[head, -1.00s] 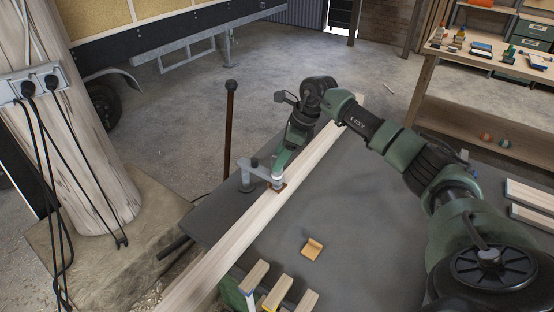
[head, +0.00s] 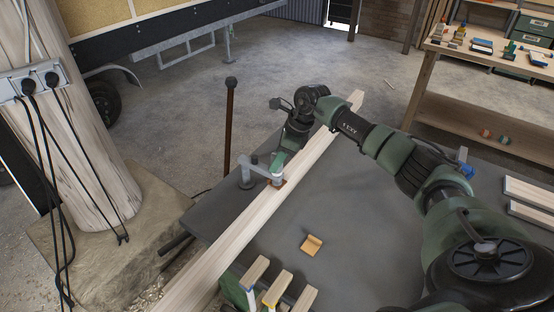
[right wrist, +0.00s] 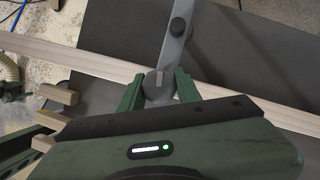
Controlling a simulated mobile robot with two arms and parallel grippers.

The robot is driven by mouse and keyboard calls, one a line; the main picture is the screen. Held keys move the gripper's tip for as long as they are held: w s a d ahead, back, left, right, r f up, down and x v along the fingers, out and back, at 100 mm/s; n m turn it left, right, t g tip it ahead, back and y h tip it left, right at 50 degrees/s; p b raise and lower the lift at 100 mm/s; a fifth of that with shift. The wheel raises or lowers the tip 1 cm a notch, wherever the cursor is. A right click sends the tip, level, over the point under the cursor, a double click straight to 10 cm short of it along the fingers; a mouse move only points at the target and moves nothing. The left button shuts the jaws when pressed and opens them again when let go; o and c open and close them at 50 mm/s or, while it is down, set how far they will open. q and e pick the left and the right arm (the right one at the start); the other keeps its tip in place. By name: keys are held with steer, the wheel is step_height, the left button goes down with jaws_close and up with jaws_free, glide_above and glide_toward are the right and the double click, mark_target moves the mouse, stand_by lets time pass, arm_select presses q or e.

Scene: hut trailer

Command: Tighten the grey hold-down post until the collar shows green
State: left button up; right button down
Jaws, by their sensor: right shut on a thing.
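The grey hold-down (head: 246,176) stands at the left edge of the dark bench, its short arm reaching over a long pale beam (head: 235,226). A small brown pad lies under the arm's end, on the beam. My right gripper (head: 279,166) is at that end, partly hidden by my own wrist. In the right wrist view, its two green fingers (right wrist: 158,88) are shut on a round grey post head (right wrist: 158,78) with a slot-like mark. The grey arm runs from there up to a dark round knob (right wrist: 178,27). No green collar shows; the collar is hidden. My left gripper is out of view.
A small orange-tan block (head: 311,246) lies on the dark bench (head: 365,220), which is otherwise mostly clear in the middle. Several wood pieces stick out at the front edge. A brown rod (head: 229,125) stands behind the hold-down. A shelf (head: 480,105) stands at the back right.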

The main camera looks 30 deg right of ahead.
steer(key=shift+m, duration=0.4)
steer(key=m+h, duration=0.1)
steer(key=m, duration=0.2)
steer(key=shift+t+b, duration=0.35)
steer(key=shift+t, duration=0.05)
steer(key=m+h+b, duration=0.1)
steer(key=m, duration=0.1)
steer(key=shift+m, duration=0.3)
steer(key=m+h+b, duration=0.1)
steer(key=m, duration=0.1)
steer(key=m+b, duration=0.1)
steer(key=m, duration=0.1)
steer(key=shift+w+t+h, duration=0.1)
steer(key=shift+t+h, duration=0.2)
steer(key=shift+h, duration=0.1)
steer(key=shift+m+h+b, duration=0.4)
steer(key=shift+m+b, duration=0.1)
steer(key=shift+m, duration=0.6)
steer(key=shift+r, duration=0.1)
steer(key=c, duration=1)
jaws_free()
